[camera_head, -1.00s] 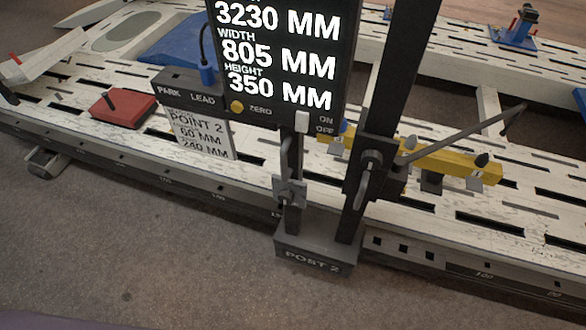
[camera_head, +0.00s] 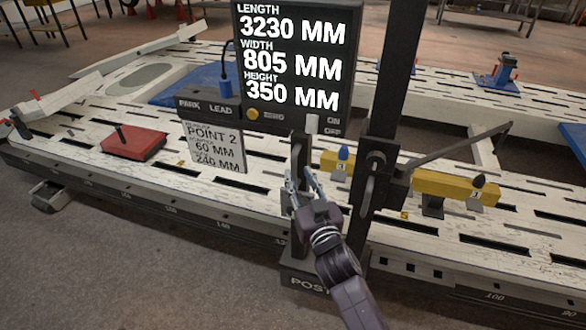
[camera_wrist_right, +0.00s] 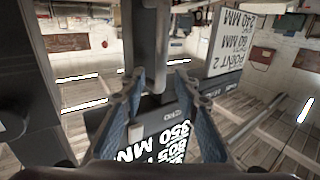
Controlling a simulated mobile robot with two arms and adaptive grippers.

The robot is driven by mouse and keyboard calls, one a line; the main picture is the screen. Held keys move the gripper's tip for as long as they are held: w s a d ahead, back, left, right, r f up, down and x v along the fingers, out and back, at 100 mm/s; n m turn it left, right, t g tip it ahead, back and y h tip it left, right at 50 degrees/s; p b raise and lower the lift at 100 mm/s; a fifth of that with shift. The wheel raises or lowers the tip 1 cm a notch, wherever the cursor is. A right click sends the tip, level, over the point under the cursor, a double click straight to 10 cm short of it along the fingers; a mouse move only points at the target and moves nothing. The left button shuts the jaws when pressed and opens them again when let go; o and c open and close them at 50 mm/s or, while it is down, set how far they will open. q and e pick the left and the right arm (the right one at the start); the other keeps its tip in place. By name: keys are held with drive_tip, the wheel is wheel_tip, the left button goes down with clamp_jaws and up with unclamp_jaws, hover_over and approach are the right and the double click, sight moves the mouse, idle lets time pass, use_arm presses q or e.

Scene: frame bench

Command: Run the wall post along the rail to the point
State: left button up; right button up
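The wall post (camera_head: 395,90) is a tall dark upright on a base marked POST 2 (camera_head: 303,284), at the front rail (camera_head: 150,205) of the white bench. A thinner upright with a handle stands left of it. A display (camera_head: 293,108) reads length 3230, width 805 and height 350 mm. A hanging card (camera_head: 214,147) reads POINT 2, 60 MM, 240 MM. My right gripper (camera_head: 300,178) is open, its fingers pointing at the thinner upright just below the display. In the right wrist view the fingers (camera_wrist_right: 158,74) are apart; contact cannot be told. My left gripper is not in view.
A yellow bar (camera_head: 440,185) with small markers lies on the bench right of the display. A red block (camera_head: 133,144) lies at the left, and a blue sheet (camera_head: 195,85) behind. A thin rod slants from the post to the right. The rail left of the base looks clear.

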sight(295, 167)
drive_tip(key=x, duration=0.4)
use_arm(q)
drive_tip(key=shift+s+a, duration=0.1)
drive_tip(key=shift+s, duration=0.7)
use_arm(e)
drive_tip(key=shift+w+a, duration=0.25)
drive_tip(key=shift+w, duration=0.4)
clamp_jaws()
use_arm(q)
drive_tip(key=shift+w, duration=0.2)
